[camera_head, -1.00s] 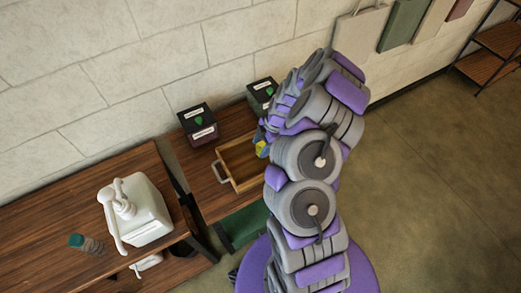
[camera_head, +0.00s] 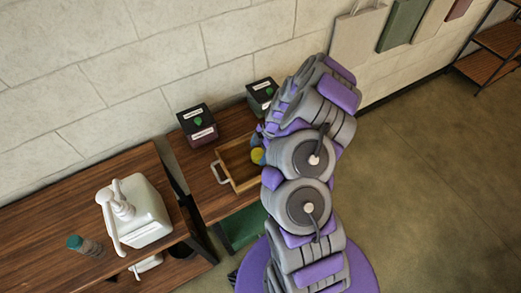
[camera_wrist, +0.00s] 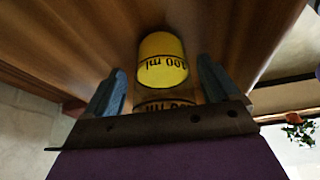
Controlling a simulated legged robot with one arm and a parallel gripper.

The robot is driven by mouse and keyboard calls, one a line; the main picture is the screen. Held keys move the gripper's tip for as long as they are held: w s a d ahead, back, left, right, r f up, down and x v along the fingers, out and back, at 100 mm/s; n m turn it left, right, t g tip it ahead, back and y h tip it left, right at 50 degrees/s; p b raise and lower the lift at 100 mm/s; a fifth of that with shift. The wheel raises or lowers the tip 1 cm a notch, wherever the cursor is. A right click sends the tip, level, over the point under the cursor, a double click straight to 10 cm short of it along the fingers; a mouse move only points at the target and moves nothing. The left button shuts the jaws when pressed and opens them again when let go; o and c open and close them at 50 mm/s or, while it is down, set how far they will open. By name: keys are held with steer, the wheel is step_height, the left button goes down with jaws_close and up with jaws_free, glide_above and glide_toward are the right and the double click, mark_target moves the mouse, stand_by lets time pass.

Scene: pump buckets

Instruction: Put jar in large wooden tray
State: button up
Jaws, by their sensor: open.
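The jar, with a yellow top (camera_head: 258,156), appears inside the wooden tray (camera_head: 224,169) at its right side; my arm hides part of both. In the wrist view the jar (camera_wrist: 162,58) shows a yellow part marked "200 ml" above a clear part. My gripper (camera_wrist: 160,72) is open, with one blue-grey finger on each side of the jar and gaps visible to both. In the head view my gripper is mostly hidden behind my arm, close to the jar. The tray lies on a low wooden table and has a light handle on its left.
Two dark boxes with green marks (camera_head: 197,124) (camera_head: 262,95) stand behind the tray near the wall. The floor at right is clear.

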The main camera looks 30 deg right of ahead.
steer(key=shift+a+r, duration=0.2)
steer(key=shift+a, duration=0.5)
steer(key=w+p+v, duration=0.1)
steer(key=v, duration=1.1)
steer(key=s+a+r+m+g, duration=0.1)
steer(key=s+a+r+m, duration=0.1)
steer(key=s+a+r, duration=0.4)
steer(key=s+a+r+m, duration=0.2)
steer(key=a+r, duration=0.6)
steer(key=r, duration=0.3)
steer(key=s+a+r+m+h, duration=0.1)
steer(key=s+m, duration=0.5)
steer(key=s, duration=0.6)
steer(key=s+a+r+m+g+h, duration=0.1)
steer(key=s+r+m, duration=0.4)
steer(key=s, duration=0.7)
steer(key=shift+s+a+m+h, duration=0.4)
steer(key=shift+a+m+h, duration=0.15)
steer(key=shift+m+h, duration=0.55)
